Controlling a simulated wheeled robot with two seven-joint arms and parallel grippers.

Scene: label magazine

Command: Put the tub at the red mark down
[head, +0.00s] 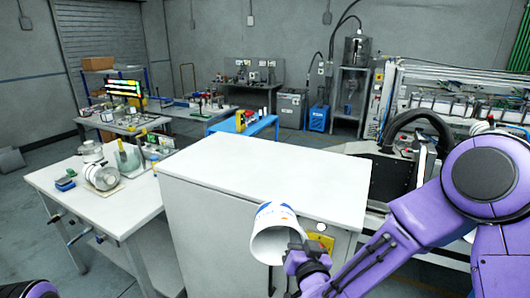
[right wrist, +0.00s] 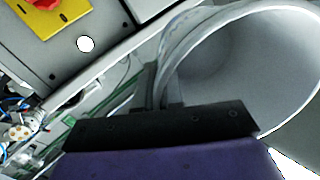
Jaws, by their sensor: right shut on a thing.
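A white tub (head: 272,240) with blue and orange print on its side is held by my right gripper (head: 300,258), in front of the near edge of the white cabinet top. The tub is tipped over, its open mouth facing the camera and downward. In the right wrist view the tub (right wrist: 235,60) shows its empty grey inside, and the right gripper (right wrist: 165,98) is shut on its wall near the rim. I cannot make out a red mark on the cabinet top. My left gripper is not in view.
The white cabinet (head: 265,175) has a bare top. A yellow plate (head: 320,243) is on its front; in the wrist view a red knob (right wrist: 42,4) sits on the plate. A white table (head: 100,205) at left holds jars and small items.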

